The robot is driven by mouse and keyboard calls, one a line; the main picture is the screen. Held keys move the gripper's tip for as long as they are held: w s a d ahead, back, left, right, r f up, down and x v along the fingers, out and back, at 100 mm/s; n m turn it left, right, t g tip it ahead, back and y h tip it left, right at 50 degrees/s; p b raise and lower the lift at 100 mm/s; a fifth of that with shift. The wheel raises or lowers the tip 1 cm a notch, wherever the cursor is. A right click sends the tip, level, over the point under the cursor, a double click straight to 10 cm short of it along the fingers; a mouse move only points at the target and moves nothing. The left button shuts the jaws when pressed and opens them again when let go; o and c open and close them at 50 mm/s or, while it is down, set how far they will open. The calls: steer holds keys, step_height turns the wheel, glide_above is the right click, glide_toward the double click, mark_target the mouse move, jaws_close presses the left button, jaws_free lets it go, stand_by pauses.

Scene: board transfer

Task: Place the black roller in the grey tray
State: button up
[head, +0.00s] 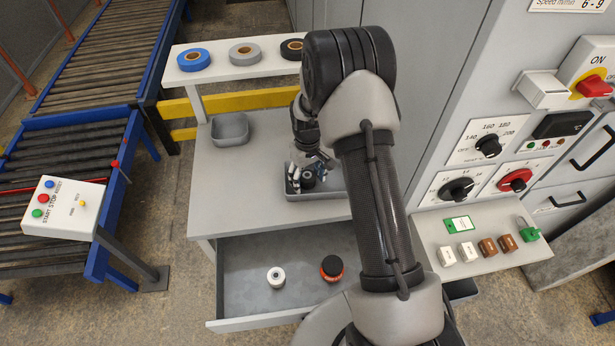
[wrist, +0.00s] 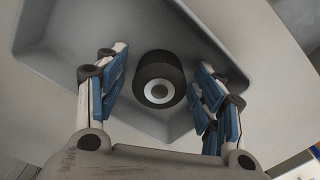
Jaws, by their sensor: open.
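The black roller (wrist: 172,70) with a pale hub lies inside a grey tray (wrist: 60,45) in the wrist view. In the head view the roller (head: 308,181) shows as a dark shape in the tray (head: 322,197) on the tabletop, partly hidden by my arm. My gripper (wrist: 162,62) is open, with one blue-padded finger on each side of the roller and gaps between. In the head view my gripper (head: 312,168) is over the tray. Whether the roller touches the tray floor is hard to tell.
Another grey tray (head: 230,131) stands empty at the table's back left. The open drawer (head: 240,303) below holds a white roller (head: 276,277) and an orange-and-black roller (head: 332,268). Tape rolls sit on the shelf (head: 215,73). A control panel (head: 490,140) is at the right.

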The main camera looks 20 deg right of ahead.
step_height(320, 180, up, 13)
steer(key=p, duration=0.3)
step_height(320, 180, up, 10)
steer(key=t, duration=0.1)
glide_above(308, 176)
steer(key=s+a, duration=0.2)
steer(key=s, duration=0.2)
steer(key=s+a+r+t, duration=0.1)
steer(key=s+a+r, duration=0.1)
steer(key=s+r, duration=0.5)
steer(key=s+a+r+m+t, duration=0.1)
steer(key=s+r, duration=0.2)
steer(key=s, duration=0.6)
steer(key=s+a+r+m+t, duration=0.1)
steer(key=s+a+r, duration=0.1)
steer(key=s, duration=0.7)
steer(key=shift+s+r+t, duration=0.3)
steer(key=shift+s+r, duration=0.1)
steer(key=shift+r, duration=0.05)
